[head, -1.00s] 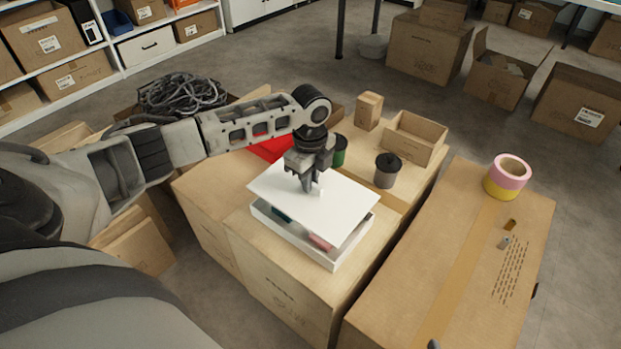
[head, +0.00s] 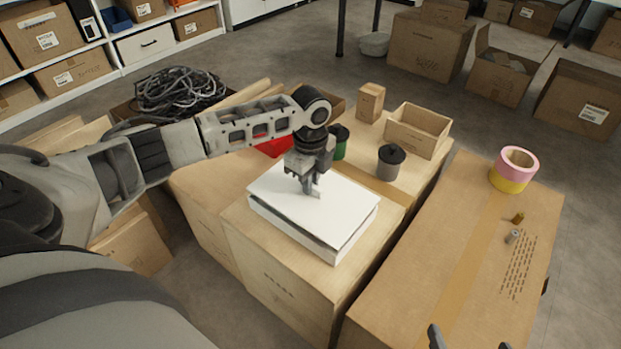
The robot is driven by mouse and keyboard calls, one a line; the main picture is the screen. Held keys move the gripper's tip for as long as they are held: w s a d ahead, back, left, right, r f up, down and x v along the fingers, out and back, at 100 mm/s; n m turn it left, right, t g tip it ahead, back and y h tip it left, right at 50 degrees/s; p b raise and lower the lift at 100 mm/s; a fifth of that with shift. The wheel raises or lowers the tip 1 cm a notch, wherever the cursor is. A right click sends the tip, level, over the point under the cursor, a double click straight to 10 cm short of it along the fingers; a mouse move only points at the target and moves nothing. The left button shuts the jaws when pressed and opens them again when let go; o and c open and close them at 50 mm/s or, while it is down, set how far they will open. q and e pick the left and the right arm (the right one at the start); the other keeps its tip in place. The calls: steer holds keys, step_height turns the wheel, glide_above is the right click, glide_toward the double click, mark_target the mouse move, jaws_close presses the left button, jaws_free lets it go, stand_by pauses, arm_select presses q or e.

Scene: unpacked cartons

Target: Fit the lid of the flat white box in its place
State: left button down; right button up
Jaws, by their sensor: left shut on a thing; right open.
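The flat white box (head: 294,236) sits on a cardboard carton in the middle of the head view.
Behind the box are a red item (head: 274,146), a green canister (head: 339,143), a grey canister with a black lid (head: 389,163) and an open small carton (head: 416,133). Tape rolls (head: 514,170) and two small cylinders (head: 514,228) are on the right carton (head: 450,250).

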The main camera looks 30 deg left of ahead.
steer(key=shift+r, duration=0.2)
arm_select(q)
steer(key=shift+f, duration=0.2)
arm_select(e)
steer(key=shift+f, duration=0.1)
arm_select(q)
steer(key=shift+f+b, duration=0.4)
steer(key=shift+f, duration=0.6)
steer(key=c, duration=1.4)
jaws_free()
arm_select(e)
steer(key=shift+f, duration=0.4)
arm_select(q)
steer(key=shift+o, duration=0.2)
step_height(320, 180, up, 10)
steer(key=p, duration=0.3)
steer(key=shift+p, duration=0.3)
step_height(320, 180, up, 6)
steer(key=p, duration=0.1)
arm_select(e)
steer(key=shift+s+d+r+g+h, duration=0.3)
steer(key=shift+d+r, duration=0.1)
steer(key=shift+d, duration=0.1)
steer(key=shift+s+d+r+g+h, duration=0.2)
steer(key=shift+s+d+r+h, duration=0.15)
steer(key=shift+d, duration=0.15)
